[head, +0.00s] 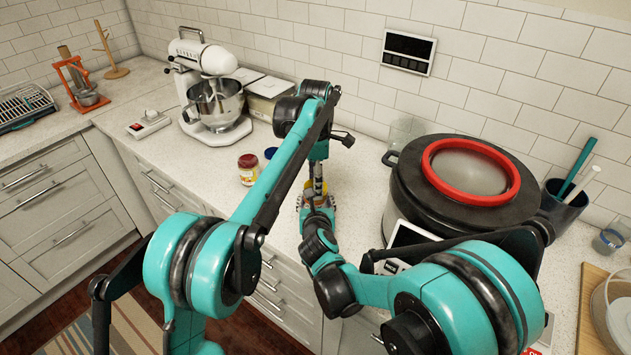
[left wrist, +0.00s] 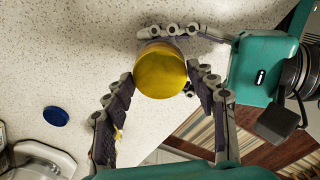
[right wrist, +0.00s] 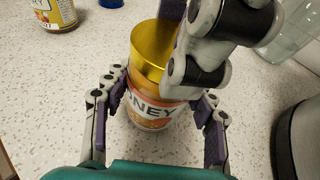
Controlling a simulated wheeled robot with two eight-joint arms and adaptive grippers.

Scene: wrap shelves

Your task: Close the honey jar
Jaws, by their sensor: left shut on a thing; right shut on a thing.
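The honey jar (right wrist: 145,108) stands upright on the counter, its label facing the right wrist camera. My right gripper (right wrist: 160,98) is shut around its body. A gold lid (left wrist: 162,72) is at the jar's top; it also shows in the right wrist view (right wrist: 150,45). I cannot tell whether it is fully seated. My left gripper (left wrist: 163,78) comes from above and is shut on the lid, a finger on either side. In the head view, both grippers meet at the jar, left gripper (head: 316,184) above right gripper (head: 318,212), hiding most of it.
A red-lidded jar (head: 248,168) and a blue lid (left wrist: 56,116) are on the counter to the left. A white stand mixer (head: 205,75) stands farther left. A large dark pot (head: 440,200) with a red ring stands close on the right. The counter's front edge is near.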

